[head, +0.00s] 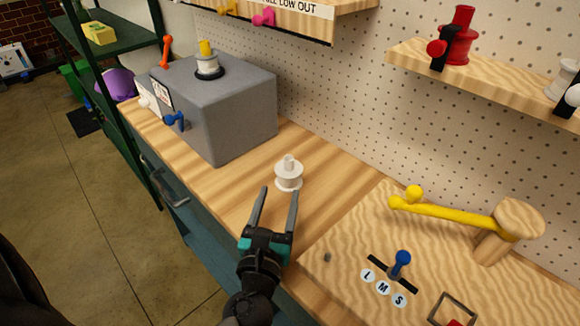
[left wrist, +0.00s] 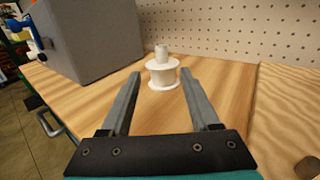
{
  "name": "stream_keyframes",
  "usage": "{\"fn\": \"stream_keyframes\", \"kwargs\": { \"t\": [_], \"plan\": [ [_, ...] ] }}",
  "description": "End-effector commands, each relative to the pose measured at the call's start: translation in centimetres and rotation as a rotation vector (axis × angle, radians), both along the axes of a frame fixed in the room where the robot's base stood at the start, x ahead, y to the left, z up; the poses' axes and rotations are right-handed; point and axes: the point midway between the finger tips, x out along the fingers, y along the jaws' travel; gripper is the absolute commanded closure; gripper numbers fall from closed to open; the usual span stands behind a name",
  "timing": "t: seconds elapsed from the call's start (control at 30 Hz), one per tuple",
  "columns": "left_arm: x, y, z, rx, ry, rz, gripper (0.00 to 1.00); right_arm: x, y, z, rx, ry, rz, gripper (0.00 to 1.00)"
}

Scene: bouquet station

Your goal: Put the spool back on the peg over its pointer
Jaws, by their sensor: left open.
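A white spool (head: 288,178) with a narrow upright top stands on the wooden bench, right of the grey box. It also shows in the left wrist view (left wrist: 162,76). My left gripper (head: 279,191) is open and empty, its two fingers pointing at the spool from the near side. In the left wrist view the spool is just beyond the fingertips, apart from them. A red spool (head: 460,38) stands on the right shelf, behind a red pointer (head: 437,48) on a black strip. Another white spool (head: 565,78) is at the right edge, above a white pointer (head: 573,96). I see no clearly bare peg. My right gripper is out of view.
The grey box (head: 225,115) carries a white, yellow-topped piece (head: 208,60) and has levers. A wooden board (head: 345,245) at right holds a yellow arm (head: 450,212) and a blue lever (head: 400,262). A pegboard wall (head: 340,110) stands behind. Bench around the spool is clear.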

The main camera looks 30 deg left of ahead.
Motion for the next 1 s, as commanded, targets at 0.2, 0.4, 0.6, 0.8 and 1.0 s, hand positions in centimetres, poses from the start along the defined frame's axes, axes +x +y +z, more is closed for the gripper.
{"fn": "stream_keyframes", "kwargs": {
  "t": [0.2, 0.4, 0.6, 0.8, 1.0],
  "plan": [
    [3.4, 1.1, 0.4, 0.001, -0.004, 0.001, 0.38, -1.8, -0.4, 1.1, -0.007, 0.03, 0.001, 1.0],
    [6.2, 1.9, 0.3, 0.002, -0.003, 0.0, 0.38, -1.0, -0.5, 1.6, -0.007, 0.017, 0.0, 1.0],
    [7.8, 2.4, 0.2, 0.0, -0.001, 0.001, 0.38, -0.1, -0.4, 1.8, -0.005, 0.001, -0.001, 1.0],
    [8.8, 2.6, 0.3, 0.002, -0.002, 0.001, 0.38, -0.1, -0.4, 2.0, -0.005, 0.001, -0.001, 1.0],
    [11.4, 3.1, 0.7, 0.002, -0.004, 0.0, 0.38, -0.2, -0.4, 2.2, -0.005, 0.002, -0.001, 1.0]
  ]
}}
